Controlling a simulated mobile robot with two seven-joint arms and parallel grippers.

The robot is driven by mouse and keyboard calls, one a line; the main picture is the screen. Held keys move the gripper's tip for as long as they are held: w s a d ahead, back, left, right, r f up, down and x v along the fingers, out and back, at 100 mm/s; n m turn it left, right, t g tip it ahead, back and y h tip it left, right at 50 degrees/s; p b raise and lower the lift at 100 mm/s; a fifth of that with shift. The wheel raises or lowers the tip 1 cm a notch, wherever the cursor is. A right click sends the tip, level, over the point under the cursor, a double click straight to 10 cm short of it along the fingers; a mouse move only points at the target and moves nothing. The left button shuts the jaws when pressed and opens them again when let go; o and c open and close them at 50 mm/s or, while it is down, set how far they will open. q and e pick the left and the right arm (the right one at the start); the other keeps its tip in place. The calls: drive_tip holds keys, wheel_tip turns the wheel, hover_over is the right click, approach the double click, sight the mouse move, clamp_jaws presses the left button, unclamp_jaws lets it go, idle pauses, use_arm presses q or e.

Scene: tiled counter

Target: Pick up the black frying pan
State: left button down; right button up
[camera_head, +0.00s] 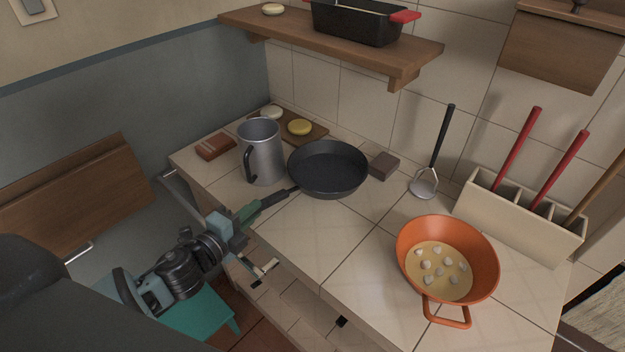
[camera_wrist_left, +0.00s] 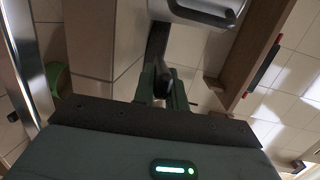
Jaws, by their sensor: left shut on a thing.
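The black frying pan (camera_head: 328,168) rests on the tiled counter, or very close above it, right of the metal mug (camera_head: 261,155). Its handle points toward the front left, over the counter edge. My left gripper (camera_head: 254,208) is shut on the end of that handle. In the left wrist view the green fingers (camera_wrist_left: 163,90) close around the dark handle. The pan's bowl looks level and empty. My right gripper is in neither view.
An orange pan (camera_head: 405,240) with pale pieces stands at the front right. A wooden shelf (camera_head: 330,45) hangs above.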

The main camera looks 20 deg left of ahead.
use_arm(q)
drive_tip(key=shift+r, duration=0.15)
